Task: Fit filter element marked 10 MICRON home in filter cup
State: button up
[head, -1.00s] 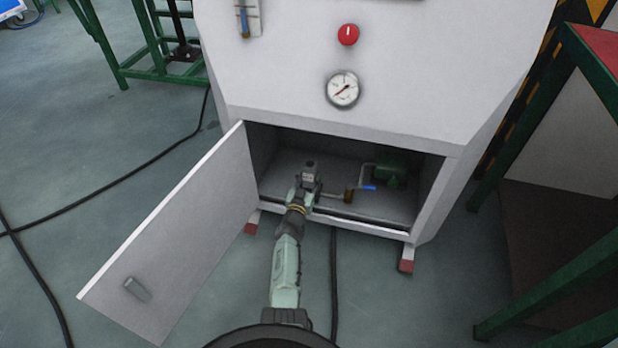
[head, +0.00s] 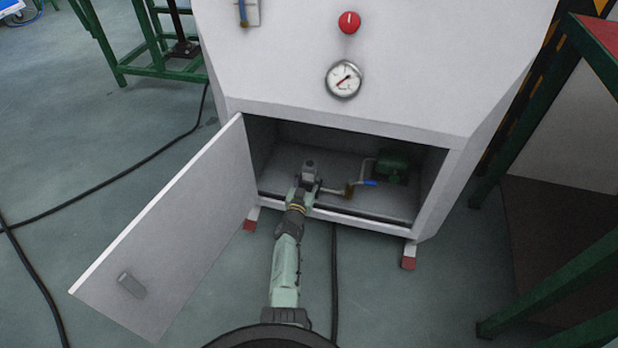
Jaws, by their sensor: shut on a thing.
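My gripper (head: 308,178) reaches into the open lower compartment of the grey cabinet (head: 350,205). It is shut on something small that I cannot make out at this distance. A grey block-like part (head: 310,168) shows at the gripper's tip; I cannot tell whether it belongs to the gripper, the held thing or the filter cup. A short pipe (head: 332,190) runs from beside the gripper to a brass valve (head: 349,190) with a blue handle (head: 370,183). I cannot pick out the filter element, its 10 MICRON mark or the filter cup.
The cabinet door (head: 175,225) stands open at the left of my arm. A green motor or pump (head: 392,164) sits at the compartment's back right. The front sill runs under my wrist. A gauge (head: 344,79) and red knob (head: 349,22) are above. Floor right of the arm is mostly clear.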

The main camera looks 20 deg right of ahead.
jog(key=o, duration=1)
jog(key=shift+f, duration=0.15)
jog(key=o, duration=0.4)
jog(key=shift+a+f, duration=0.1)
